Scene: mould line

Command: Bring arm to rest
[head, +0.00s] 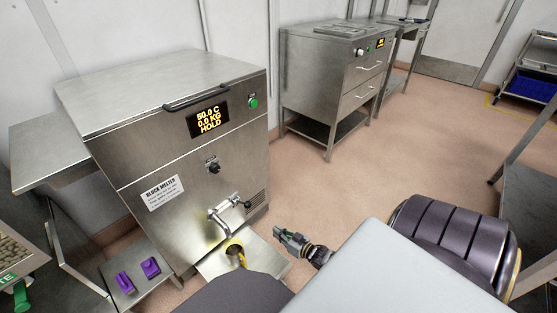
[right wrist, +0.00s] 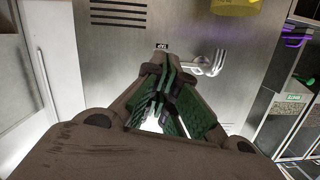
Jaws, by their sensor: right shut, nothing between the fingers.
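My right gripper (head: 290,240) is shut and empty in the head view. It hangs in front of the block melter's lower right, to the right of the spout and apart from it. In the right wrist view its green-padded fingers (right wrist: 162,70) come together, with the melter's steel front (right wrist: 115,45) beyond. My right arm covers much of the lower right of the head view. My left gripper is not in view.
The steel block melter (head: 115,115) reads 50.0 C, 0.0 KG, HOLD. Its spout (head: 222,215) stands above a yellow-rimmed vessel (head: 234,247). Two purple items (head: 150,267) lie on a low shelf. A drawer cabinet (head: 310,75) stands behind. Open floor (head: 310,195) lies between.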

